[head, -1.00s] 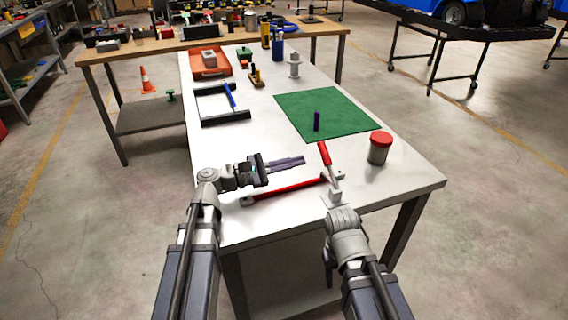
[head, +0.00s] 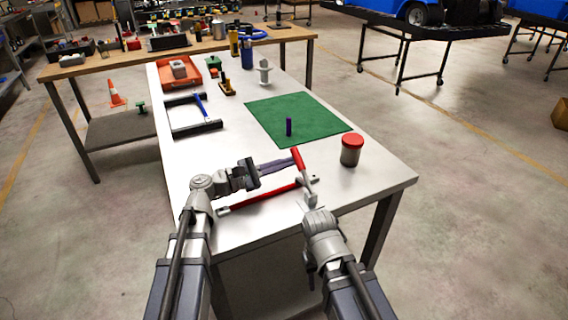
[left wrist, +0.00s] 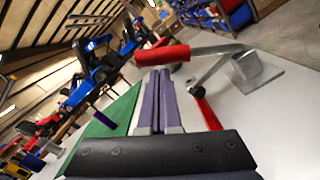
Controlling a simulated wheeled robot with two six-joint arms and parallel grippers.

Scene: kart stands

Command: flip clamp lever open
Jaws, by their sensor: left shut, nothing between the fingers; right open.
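The clamp has a red-gripped lever (head: 298,158) slanting up from its grey metal base (head: 311,201) near the table's front edge. In the left wrist view the lever's red grip (left wrist: 163,55) lies across just beyond my fingertips, with the grey base (left wrist: 262,75) to the right. My left gripper (head: 291,164) is shut and empty. Its purple-grey fingertips (left wrist: 158,72) are at the red grip; I cannot tell whether they touch it. My right gripper (head: 310,272) is low, below the table's front edge, mostly hidden by its own wrist; its fingers are hard to make out.
A red bar (head: 258,197) lies on the table (head: 372,188) under my left gripper. A red-lidded jar (head: 351,152) stands right of the lever. A purple peg (head: 289,127) stands on the green mat (head: 325,128). A black-and-blue frame (head: 197,125) lies at the left.

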